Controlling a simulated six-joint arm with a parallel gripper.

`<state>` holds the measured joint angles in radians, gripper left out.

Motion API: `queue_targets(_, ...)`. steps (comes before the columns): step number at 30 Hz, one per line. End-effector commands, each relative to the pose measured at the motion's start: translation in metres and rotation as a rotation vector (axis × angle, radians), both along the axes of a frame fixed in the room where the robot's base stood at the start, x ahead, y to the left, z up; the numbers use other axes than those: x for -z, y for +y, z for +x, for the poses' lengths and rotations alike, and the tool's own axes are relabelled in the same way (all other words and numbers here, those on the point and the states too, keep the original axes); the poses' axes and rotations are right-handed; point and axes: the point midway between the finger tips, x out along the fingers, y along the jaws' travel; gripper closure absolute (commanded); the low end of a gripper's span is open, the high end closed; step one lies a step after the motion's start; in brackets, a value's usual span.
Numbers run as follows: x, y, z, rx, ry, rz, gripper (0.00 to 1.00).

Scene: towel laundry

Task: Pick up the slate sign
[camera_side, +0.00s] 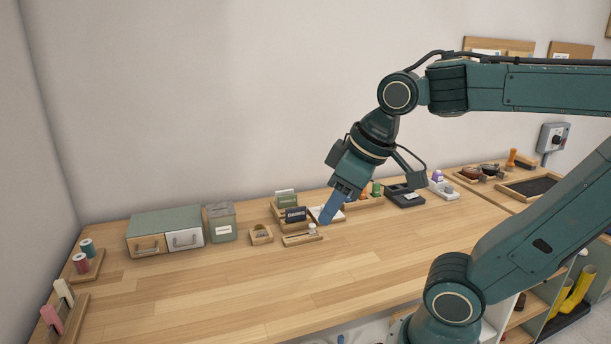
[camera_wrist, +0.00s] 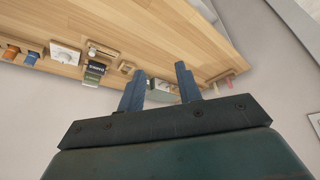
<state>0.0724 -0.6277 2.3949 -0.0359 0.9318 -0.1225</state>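The slate sign (camera_side: 295,214) is a small dark plate with pale lettering, standing in a wooden holder near the back of the table. It also shows in the wrist view (camera_wrist: 97,66), small and to the left of my fingers. My gripper (camera_side: 327,219) is to the right of the sign in the side view, with its blue fingers pointing down and apart from the sign. In the wrist view my gripper (camera_wrist: 158,70) has its two fingers spread with nothing between them.
A green card (camera_side: 286,196) stands just behind the sign. A small wooden tray (camera_side: 303,239) lies in front of it, and a wooden box (camera_side: 261,235) and a grey-green bin (camera_side: 221,222) stand to the left. The table's front (camera_side: 250,300) is clear.

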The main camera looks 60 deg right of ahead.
Motion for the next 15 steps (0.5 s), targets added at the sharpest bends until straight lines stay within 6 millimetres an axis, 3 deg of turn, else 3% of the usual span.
queue_targets(8,-0.017,-0.026,0.051,-0.119,0.085,-0.058,0.65)
queue_targets(15,-0.021,-0.061,0.094,-0.236,0.155,-0.092,0.65)
